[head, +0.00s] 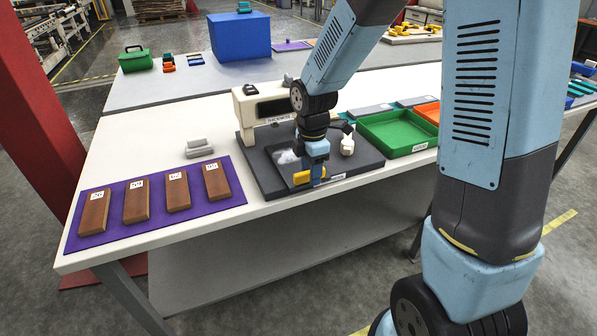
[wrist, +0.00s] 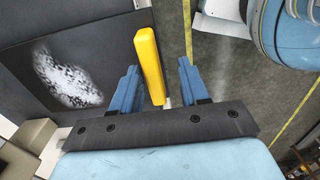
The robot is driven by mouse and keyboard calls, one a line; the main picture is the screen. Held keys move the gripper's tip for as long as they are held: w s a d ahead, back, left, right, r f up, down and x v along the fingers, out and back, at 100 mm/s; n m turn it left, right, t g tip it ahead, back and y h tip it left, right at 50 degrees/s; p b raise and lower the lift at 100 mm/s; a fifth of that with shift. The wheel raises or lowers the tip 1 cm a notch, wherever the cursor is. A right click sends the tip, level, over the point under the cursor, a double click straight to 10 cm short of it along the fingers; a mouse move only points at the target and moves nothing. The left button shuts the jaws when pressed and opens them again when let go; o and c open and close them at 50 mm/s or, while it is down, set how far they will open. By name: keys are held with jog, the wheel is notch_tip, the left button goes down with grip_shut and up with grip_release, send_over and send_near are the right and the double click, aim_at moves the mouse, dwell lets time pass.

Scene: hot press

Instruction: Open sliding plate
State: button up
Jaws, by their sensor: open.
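The yellow handle (head: 302,178) shows at the front of the dark machine base, beside my gripper (head: 318,178). In the wrist view the yellow handle (wrist: 150,62) stands between the two blue fingers of my gripper (wrist: 158,68). The fingers are apart, with a gap on the right side; the left finger is close to the handle, and I cannot tell whether it touches. A dark plate (wrist: 100,30) with a white speckled patch lies left of the handle. My gripper and wrist partly hide the plate in the head view.
A cream machine (head: 262,108) stands behind on its dark base (head: 258,165). A white knob (head: 347,146) and a green tray (head: 395,132) are to the right. A purple mat (head: 160,208) with several labelled brown blocks lies left. Open floor is in front.

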notch_tip(320, 180, up, 14)
jog(key=shift+f, duration=0.2)
dwell(0.4)
jog(key=s+d+r+m+t, duration=0.2)
jog(key=s+d+r+m, duration=0.3)
jog(key=s+d+m, duration=0.2)
jog(key=s+d+r+m+t, duration=0.3)
jog(key=s+d+r+m, duration=0.2)
jog(key=s+m, duration=0.6)
jog(key=d+m, duration=0.2)
jog(key=m, duration=0.1)
jog(key=shift+s+d+m+t, duration=0.15)
jog(key=shift+d+m+t, duration=0.15)
jog(key=shift+d, duration=0.1)
